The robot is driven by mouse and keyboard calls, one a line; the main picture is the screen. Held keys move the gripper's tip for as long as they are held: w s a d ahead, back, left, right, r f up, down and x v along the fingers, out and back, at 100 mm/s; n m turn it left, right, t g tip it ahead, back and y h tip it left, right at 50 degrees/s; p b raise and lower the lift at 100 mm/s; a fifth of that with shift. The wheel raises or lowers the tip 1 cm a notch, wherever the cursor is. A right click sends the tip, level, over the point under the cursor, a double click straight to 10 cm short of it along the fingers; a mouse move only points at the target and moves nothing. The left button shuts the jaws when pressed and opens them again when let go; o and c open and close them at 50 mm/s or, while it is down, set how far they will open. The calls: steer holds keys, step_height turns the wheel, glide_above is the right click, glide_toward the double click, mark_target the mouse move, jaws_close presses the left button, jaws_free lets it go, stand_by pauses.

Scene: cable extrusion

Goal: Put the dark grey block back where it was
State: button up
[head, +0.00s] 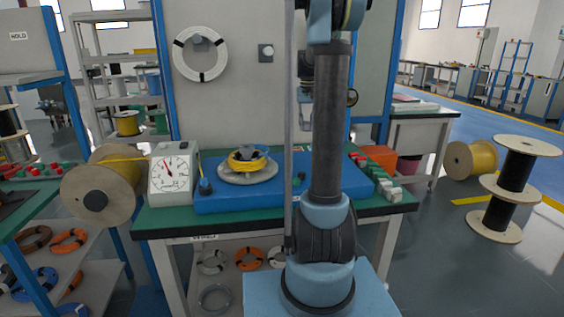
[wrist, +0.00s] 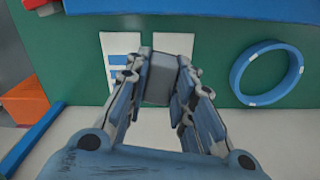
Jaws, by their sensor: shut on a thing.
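In the wrist view, my gripper (wrist: 160,88) is shut on the dark grey block (wrist: 161,78), with one finger on each side of it. The left white patch (wrist: 120,45) has blue marks, and the right patch (wrist: 175,42) is partly covered by the block and a finger. I cannot tell whether the block touches the table. In the head view, my arm hides the gripper and block.
A blue ring (wrist: 266,73) lies to the block's right in the wrist view, and an orange box (wrist: 26,102) is at the left. In the head view, a blue base (head: 225,200) carries a yellow coil (head: 248,160). A dial gauge (head: 171,173) stands left of it.

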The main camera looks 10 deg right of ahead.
steer(key=a+f, duration=0.2)
steer(key=a, duration=0.1)
steer(key=a+f+n, duration=0.1)
steer(key=a+f, duration=0.1)
steer(key=a, duration=0.2)
steer(key=a+f+n, duration=0.1)
steer(key=a+f, duration=0.2)
steer(key=shift+w+a+f, duration=0.1)
steer(key=shift+w+a, duration=0.15)
steer(key=shift+f, duration=2.7)
steer(key=shift+f, duration=0.1)
steer(key=o, duration=1)
step_height(320, 180, up, 12)
